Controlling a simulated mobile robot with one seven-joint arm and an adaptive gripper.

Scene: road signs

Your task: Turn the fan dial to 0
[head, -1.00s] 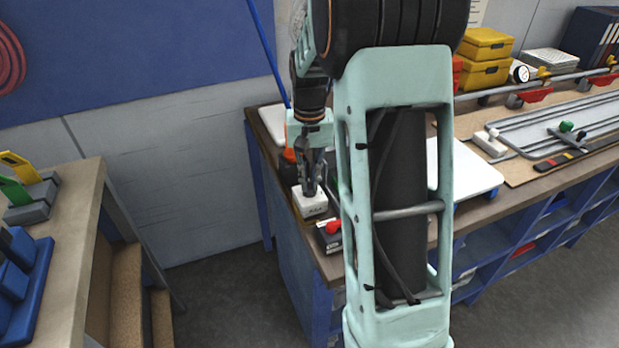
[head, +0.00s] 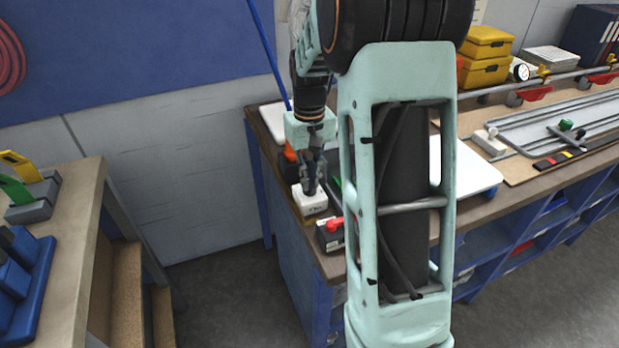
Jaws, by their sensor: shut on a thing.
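A small white box (head: 311,203) with dark marks on its front stands near the left end of the workbench; I take it to be the fan control. My gripper (head: 312,190) points down at the top of this box, its dark fingers closed together on the dial there. The dial itself is hidden by the fingers, and its setting cannot be read.
A dark box with a red knob (head: 335,225) stands just in front of the white box. The workbench (head: 425,234) continues right, with a white board (head: 470,172) and yellow boxes (head: 484,70). A second table (head: 72,215) is at left.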

